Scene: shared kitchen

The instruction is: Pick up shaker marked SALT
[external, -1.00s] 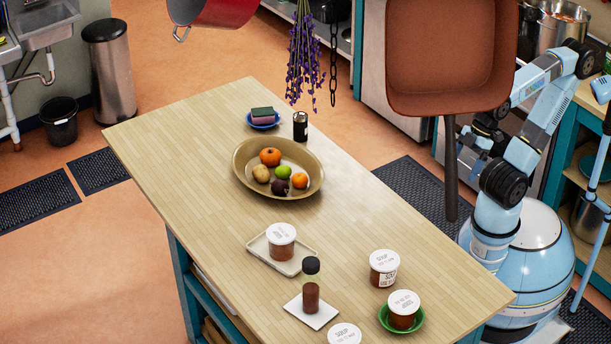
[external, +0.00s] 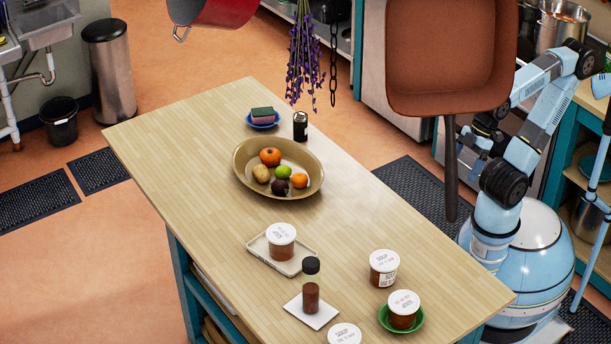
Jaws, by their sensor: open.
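No SALT marking is legible on anything here. A small dark cylinder with a lighter top (external: 300,126) stands upright near the table's far end, beside the fruit bowl. A clear bottle with a black cap and reddish-brown contents (external: 312,293) stands on a white square plate (external: 323,317) near the front. I cannot tell whether either is the salt shaker.
The wooden table (external: 205,130) has clear space at left and right. A fruit bowl (external: 242,178), a blue dish with a sponge (external: 262,116) and several lidded tubs (external: 384,268) stand on it.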

